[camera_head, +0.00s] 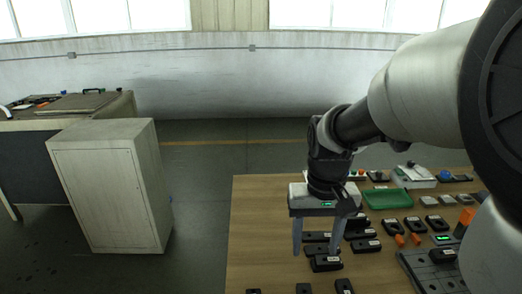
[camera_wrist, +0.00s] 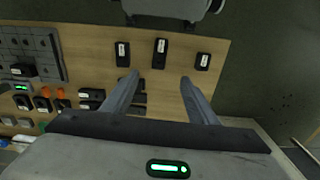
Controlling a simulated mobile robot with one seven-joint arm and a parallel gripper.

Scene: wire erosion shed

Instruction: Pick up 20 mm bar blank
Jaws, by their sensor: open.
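Several black blocks with small white labels lie on the wooden table. The labels are too small to read, so I cannot tell which block is the 20 mm bar blank. In the head view, a group of them (camera_head: 326,264) lies under and beside my gripper (camera_head: 317,252). In the wrist view, three labelled blocks (camera_wrist: 160,53) stand in a row along the table edge, beyond the fingertips. My gripper (camera_wrist: 158,78) is open and empty, pointing down above the table. More dark blocks (camera_wrist: 139,86) show between its fingers, partly hidden by the left finger.
The wooden table (camera_head: 262,215) is bare on its left. A green tray (camera_head: 388,199), a white device (camera_head: 414,176), orange pieces (camera_head: 416,239) and a dark slotted plate (camera_head: 422,263) crowd the right. A grey cabinet (camera_head: 110,190) stands apart at left.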

